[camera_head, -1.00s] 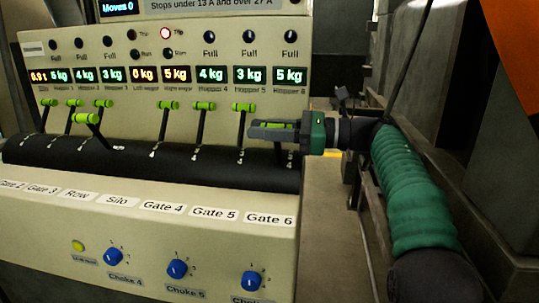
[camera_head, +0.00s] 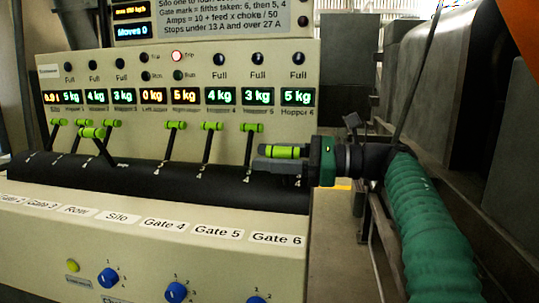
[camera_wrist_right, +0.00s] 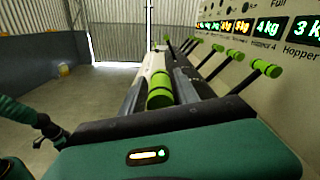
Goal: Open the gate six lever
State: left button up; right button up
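The gate six lever is the rightmost one on the panel. Its bright green handle (camera_head: 284,151) sits lower than the handles to its left, and its shaft is mostly hidden. My right gripper (camera_head: 283,156) comes in from the right, with its grey fingers at this handle. In the right wrist view the green handle (camera_wrist_right: 160,90) lies lengthwise between the two dark fingers (camera_wrist_right: 158,97). Whether both fingers press on it is unclear. The label Gate 6 (camera_head: 277,239) is on the front ledge below. My left gripper is out of view.
Other green-handled levers stand to the left, the nearest being the gate five lever (camera_head: 252,127). Blue choke knobs (camera_head: 176,292) are on the front face below. Lit displays (camera_head: 258,97) line the panel above. Open floor lies right of the console.

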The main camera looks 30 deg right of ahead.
jog(key=shift+o, duration=0.3)
jog(key=shift+r, duration=0.2)
jog(key=shift+s+d, duration=0.2)
jog(key=shift+d, duration=0.1)
jog(key=p+v, duration=0.4)
jog(key=v, duration=1.2)
jog(key=shift+d+f, duration=0.15)
jog(key=shift+f, duration=0.05)
